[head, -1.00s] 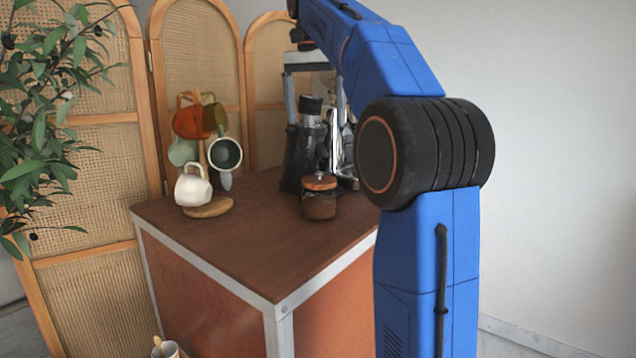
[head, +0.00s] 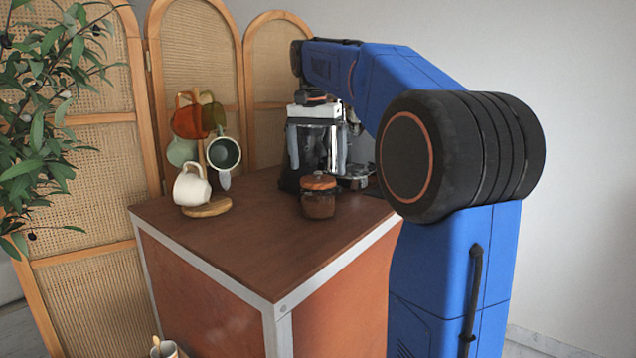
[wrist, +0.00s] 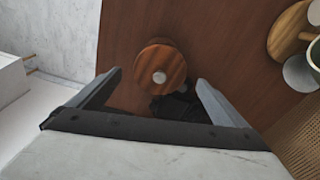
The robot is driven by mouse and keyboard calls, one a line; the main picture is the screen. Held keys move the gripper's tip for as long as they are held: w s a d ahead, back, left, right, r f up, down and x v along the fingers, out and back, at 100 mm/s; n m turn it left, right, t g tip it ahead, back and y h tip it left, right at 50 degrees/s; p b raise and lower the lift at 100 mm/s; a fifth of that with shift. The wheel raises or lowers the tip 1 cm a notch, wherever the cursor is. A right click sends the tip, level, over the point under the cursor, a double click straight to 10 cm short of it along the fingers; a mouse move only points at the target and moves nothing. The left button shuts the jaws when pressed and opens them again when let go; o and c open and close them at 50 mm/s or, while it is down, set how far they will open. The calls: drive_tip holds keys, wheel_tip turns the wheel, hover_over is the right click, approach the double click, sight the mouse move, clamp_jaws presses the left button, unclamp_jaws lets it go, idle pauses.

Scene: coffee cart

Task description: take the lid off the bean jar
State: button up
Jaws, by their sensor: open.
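The bean jar (head: 318,206) stands upright on the brown cart top, near its right side. Its round wooden lid (head: 318,182) sits on it. My gripper (head: 317,168) points down behind and above the jar in the head view. In the wrist view my gripper (wrist: 160,79) is open, with a finger on each side of the lid's near edge. There is a gap on both sides, and nothing is held.
A mug tree with several hanging mugs (head: 224,153) stands on a round wooden base (head: 208,208) left of the jar. Dark equipment (head: 358,172) stands close behind the jar, partly hidden by my arm. The cart top's front (head: 240,250) is clear.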

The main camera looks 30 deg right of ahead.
sight(318, 178)
drive_tip(key=shift+w+d+f, duration=0.1)
drive_tip(key=shift+d+f, duration=0.05)
drive_tip(key=shift+f, duration=1.25)
drive_tip(key=c, duration=1.1)
drive_tip(key=shift+r, duration=0.15)
